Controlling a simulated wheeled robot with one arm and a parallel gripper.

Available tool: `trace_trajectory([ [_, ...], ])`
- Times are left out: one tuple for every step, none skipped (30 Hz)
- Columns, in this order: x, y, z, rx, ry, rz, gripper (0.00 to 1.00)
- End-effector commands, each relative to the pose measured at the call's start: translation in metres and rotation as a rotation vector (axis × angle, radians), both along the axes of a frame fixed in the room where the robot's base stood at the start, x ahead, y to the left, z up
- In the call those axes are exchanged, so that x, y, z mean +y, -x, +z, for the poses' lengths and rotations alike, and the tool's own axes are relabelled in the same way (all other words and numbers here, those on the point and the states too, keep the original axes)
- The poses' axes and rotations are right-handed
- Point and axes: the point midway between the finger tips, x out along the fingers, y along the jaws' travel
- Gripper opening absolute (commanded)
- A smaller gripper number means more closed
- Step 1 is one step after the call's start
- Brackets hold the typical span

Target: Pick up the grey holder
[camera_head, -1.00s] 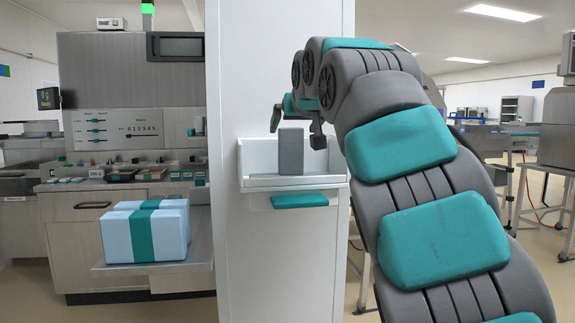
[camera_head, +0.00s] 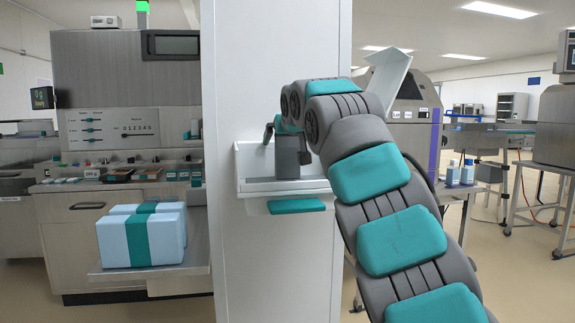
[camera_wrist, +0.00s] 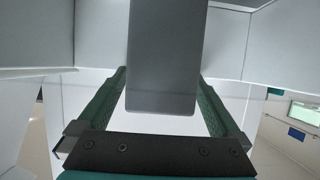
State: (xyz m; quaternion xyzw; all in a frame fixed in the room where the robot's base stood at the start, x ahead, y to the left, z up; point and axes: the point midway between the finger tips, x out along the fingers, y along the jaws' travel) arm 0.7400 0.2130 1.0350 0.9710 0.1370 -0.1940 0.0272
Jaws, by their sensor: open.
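The grey holder (camera_head: 287,160) is an upright grey block standing in a white wall tray (camera_head: 252,187) on the white column. In the wrist view the grey holder (camera_wrist: 162,60) fills the upper middle, between the two green-lined fingers. My gripper (camera_head: 287,142) is at the holder in the head view, one finger to its left and one to its right. The wrist view shows my gripper (camera_wrist: 162,105) open, with a gap between the holder and each finger. The holder's upper end is cut off in the wrist view.
A teal pad (camera_head: 297,205) sits under the wall tray on the column (camera_head: 275,270). To the left, white boxes with a teal band (camera_head: 115,240) rest on a metal shelf (camera_head: 180,270) of the machine. The tray walls stand close around the holder.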

Motion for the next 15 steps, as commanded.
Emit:
trace_trajectory([
  [0.0001,-0.0006,0.0000,0.000,0.000,0.000,1.00],
  [0.0001,-0.0005,-0.0001,-0.001,0.000,0.000,1.00],
  [0.0001,-0.0002,0.0000,-0.001,0.000,0.000,1.00],
  [0.0000,-0.0002,0.0001,-0.001,0.000,0.000,1.00],
  [0.0000,-0.0001,0.0002,-0.001,0.000,0.000,1.00],
  [0.0001,0.0000,0.0002,-0.001,0.000,0.000,0.98],
  [0.0000,0.0000,0.0003,-0.001,0.000,0.000,0.94],
  [0.0001,0.0000,0.0003,-0.001,0.000,0.000,0.91],
  [0.0001,0.0002,0.0004,-0.001,0.000,0.000,0.86],
  [0.0001,0.0002,0.0004,-0.001,0.000,0.000,0.83],
  [0.0000,0.0001,0.0004,-0.001,0.000,0.000,0.80],
  [0.0001,0.0002,0.0004,-0.001,0.000,0.000,0.75],
  [0.0000,0.0002,0.0004,-0.001,0.000,0.000,0.72],
  [0.0000,0.0002,0.0004,-0.001,0.000,0.000,0.69],
  [0.0000,0.0002,0.0005,-0.002,-0.001,0.000,0.64],
])
